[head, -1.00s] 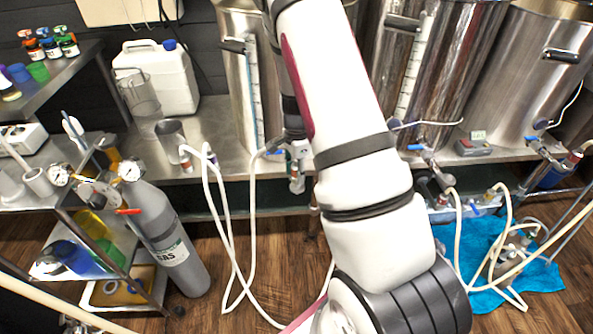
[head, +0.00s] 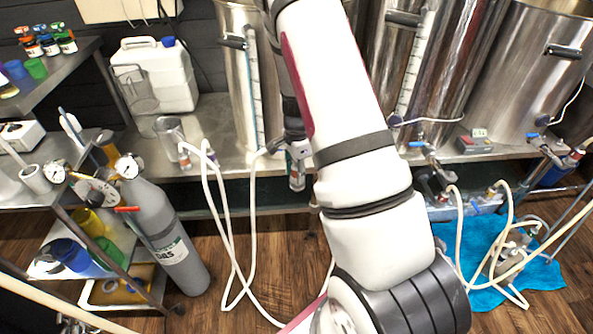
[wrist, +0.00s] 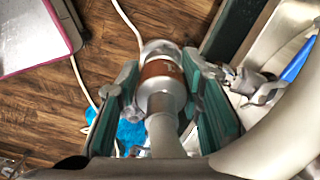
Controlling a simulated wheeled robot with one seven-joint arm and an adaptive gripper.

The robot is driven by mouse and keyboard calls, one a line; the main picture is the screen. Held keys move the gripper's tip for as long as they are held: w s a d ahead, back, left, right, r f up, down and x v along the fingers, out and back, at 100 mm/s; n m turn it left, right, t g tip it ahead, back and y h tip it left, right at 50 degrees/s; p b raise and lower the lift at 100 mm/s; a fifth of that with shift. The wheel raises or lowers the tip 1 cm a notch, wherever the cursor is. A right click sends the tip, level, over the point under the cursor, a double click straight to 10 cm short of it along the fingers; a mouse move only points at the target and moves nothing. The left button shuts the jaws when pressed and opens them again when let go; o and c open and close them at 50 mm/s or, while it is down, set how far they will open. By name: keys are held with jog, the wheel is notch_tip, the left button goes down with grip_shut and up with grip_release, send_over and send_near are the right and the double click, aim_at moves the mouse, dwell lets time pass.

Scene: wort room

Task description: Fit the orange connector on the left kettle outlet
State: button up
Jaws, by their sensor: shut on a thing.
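In the wrist view, my gripper (wrist: 162,78) is shut on a grey connector with an orange-brown band (wrist: 160,72). The connector sits between the two teal finger pads, and a pale hose (wrist: 166,136) runs from its near end. A metal valve outlet (wrist: 252,84) with a blue handle (wrist: 298,60) is to the right of the gripper, apart from the connector. In the head view, the left kettle (head: 240,85) stands behind my arm. My gripper (head: 297,172) shows partly beside the arm, below the kettle; the arm hides the kettle's outlet.
Loose white hoses with end fittings (head: 185,158) hang over the bench edge. A grey gas cylinder (head: 165,230) and a steel cart stand at left. A white jug (head: 165,80) is on the bench. A blue cloth (head: 480,265) with a pump lies on the floor at right.

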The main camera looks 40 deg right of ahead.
jog(key=shift+f+b, duration=0.4)
jog(key=shift+f, duration=0.25)
jog(key=o, duration=1.3)
jog(key=shift+o, duration=0.2)
notch_tip(320, 180, up, 12)
jog(key=shift+r, duration=0.1)
